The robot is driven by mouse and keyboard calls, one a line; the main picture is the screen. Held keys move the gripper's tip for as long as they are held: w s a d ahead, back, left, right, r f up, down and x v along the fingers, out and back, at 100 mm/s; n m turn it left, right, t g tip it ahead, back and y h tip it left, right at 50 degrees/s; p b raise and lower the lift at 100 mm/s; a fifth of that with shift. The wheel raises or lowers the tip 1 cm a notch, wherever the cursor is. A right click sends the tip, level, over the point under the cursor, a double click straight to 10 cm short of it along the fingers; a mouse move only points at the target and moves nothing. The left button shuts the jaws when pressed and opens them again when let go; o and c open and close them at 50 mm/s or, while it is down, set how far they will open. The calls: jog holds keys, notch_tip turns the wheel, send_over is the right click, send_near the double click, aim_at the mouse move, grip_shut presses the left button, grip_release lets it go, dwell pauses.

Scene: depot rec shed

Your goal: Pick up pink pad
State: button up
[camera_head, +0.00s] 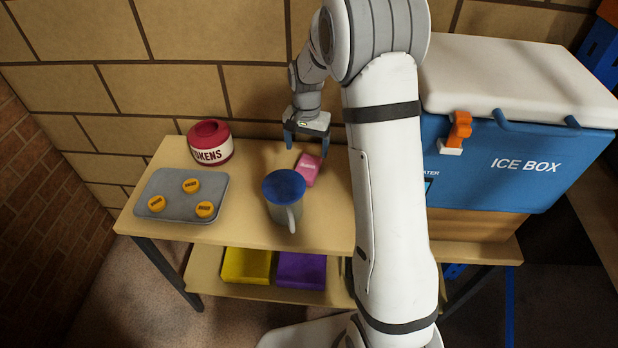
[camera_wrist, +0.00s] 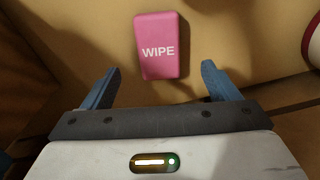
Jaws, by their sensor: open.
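The pink pad (camera_head: 308,168) lies on the wooden table behind and to the right of a mug. In the wrist view the pink pad (camera_wrist: 160,50) carries the word WIPE and lies just beyond the fingertips, roughly centred between them. My gripper (camera_head: 306,143) is above the table by the far end of the pad. Its two blue fingers also show in the wrist view (camera_wrist: 160,72), spread apart with nothing between them. My white arm covers part of the table to the right of the pad.
A mug with a blue top (camera_head: 284,202) stands close in front of the pad. A red tokens jar (camera_head: 210,143) and a grey tray (camera_head: 170,215) with orange discs are at left. A blue ice box (camera_head: 500,160) stands at right. The wall is close behind.

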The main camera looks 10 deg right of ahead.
aim_at(308, 166)
notch_tip(308, 166, down, 8)
jog(key=shift+d+f, duration=0.1)
jog(key=shift+f, duration=0.05)
dwell(0.4)
jog(key=shift+c, duration=0.4)
jog(key=c, duration=1)
notch_tip(308, 166, up, 10)
